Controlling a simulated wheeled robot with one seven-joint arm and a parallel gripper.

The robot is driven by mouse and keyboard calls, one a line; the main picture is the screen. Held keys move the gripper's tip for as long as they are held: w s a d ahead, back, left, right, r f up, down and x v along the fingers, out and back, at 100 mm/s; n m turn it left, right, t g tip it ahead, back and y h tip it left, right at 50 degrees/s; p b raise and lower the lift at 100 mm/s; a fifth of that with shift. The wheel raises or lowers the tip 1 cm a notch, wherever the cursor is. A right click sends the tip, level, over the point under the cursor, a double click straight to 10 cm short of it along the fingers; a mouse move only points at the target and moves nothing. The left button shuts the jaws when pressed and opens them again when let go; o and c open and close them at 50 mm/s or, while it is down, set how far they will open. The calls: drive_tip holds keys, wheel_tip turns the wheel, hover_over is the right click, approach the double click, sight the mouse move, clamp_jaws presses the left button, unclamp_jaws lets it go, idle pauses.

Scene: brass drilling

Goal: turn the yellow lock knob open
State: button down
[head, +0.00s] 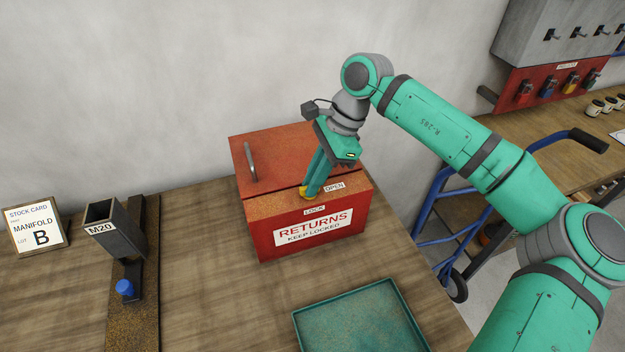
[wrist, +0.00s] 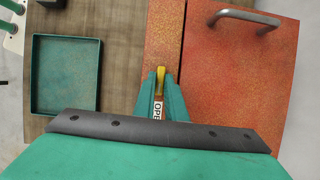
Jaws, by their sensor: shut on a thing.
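The yellow lock knob (head: 304,191) sits on top of the red returns box (head: 262,238), beside the lid's edge, between the LOCK and OPEN labels. My gripper (head: 311,190) points down at it, with its green fingers shut on the knob. In the wrist view the knob (wrist: 160,77) shows as a narrow yellow bar between the fingertips of my gripper (wrist: 158,84). The OPEN label (head: 334,187) lies to the right of the fingers in the head view. The fingers hide part of the knob, so its exact turn is hard to tell.
The box lid (head: 280,153) is down and has a grey handle (head: 250,162). An empty green tray (head: 362,318) lies in front of the box. A dark M20 holder (head: 117,231) with a blue piece (head: 125,288) and a stock card (head: 34,226) stand at the left.

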drive_tip(key=shift+a+n, duration=0.1)
drive_tip(key=shift+n, duration=0.2)
drive_tip(key=c, duration=1.8)
unclamp_jaws()
drive_tip(key=shift+w, duration=0.1)
drive_tip(key=shift+d+r, duration=0.3)
drive_tip(key=shift+r, duration=0.15)
drive_tip(key=v, duration=0.9)
drive_tip(key=shift+r, duration=0.4)
